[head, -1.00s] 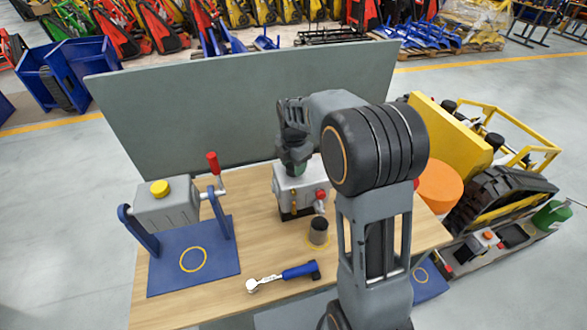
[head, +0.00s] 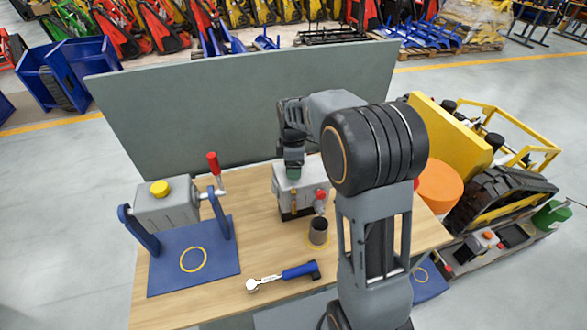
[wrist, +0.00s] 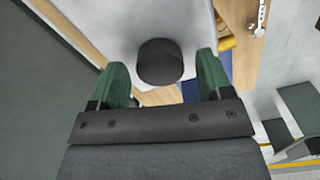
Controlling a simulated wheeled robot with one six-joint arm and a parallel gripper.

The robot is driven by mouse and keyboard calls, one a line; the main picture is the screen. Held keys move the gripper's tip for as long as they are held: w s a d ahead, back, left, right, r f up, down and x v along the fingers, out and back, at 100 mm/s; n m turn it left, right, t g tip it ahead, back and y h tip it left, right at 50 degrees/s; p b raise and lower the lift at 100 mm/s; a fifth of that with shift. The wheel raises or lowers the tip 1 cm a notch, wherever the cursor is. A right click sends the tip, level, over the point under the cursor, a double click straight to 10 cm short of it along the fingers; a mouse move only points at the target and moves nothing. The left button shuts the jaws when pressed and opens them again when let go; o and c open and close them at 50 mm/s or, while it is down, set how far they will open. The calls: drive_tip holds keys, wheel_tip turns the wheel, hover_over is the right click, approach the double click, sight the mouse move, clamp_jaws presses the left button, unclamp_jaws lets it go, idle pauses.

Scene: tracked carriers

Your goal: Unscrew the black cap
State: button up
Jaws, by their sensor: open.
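The black cap (wrist: 160,62) sits on top of a pale grey box in the wrist view. My gripper (wrist: 164,72) has its two green fingers apart, one on each side of the cap, with a visible gap to each. In the head view my gripper (head: 293,173) points down over the grey box (head: 302,198), which has a red knob (head: 320,194) on its side. The cap is hidden behind my gripper in the head view. I cannot tell how far the fingertips reach down around it.
A small dark cup (head: 318,232) stands in a yellow ring on the wooden table (head: 265,240). A blue-handled ratchet (head: 285,275) lies in front. A grey tank with a yellow cap (head: 159,188) hangs on a blue stand at left. A grey panel (head: 245,105) rises behind.

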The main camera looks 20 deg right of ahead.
drive_tip(key=m, duration=1.6)
drive_tip(key=shift+m, duration=0.3)
drive_tip(key=m, duration=0.4)
drive_tip(key=shift+m, duration=0.3)
drive_tip(key=shift+c, duration=0.4)
drive_tip(key=c, duration=0.6)
drive_tip(key=n, duration=0.7)
drive_tip(key=shift+c, duration=0.2)
drive_tip(key=shift+n, duration=1.4)
